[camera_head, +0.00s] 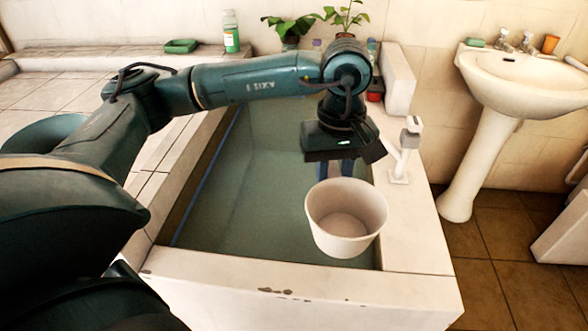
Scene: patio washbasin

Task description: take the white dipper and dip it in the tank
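The white dipper (346,222) is a round, open-topped bowl shape, roughly upright at the right front corner of the tank (300,290). The tank is a pale-walled basin with greenish water (235,215). My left gripper (336,172) points down at the far side of the dipper, its fingers at the rim and partly hidden behind it. The dipper appears held by the gripper over the tank, with no support visible beneath it. Any handle is hidden, and its height above the water is hard to tell. My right gripper is not in view.
A white tap post (404,155) stands on the tank's right ledge, close to the dipper. A green soap bottle (231,32), a green dish (181,46) and potted plants (291,30) stand at the back. A pedestal washbasin (525,85) stands at right.

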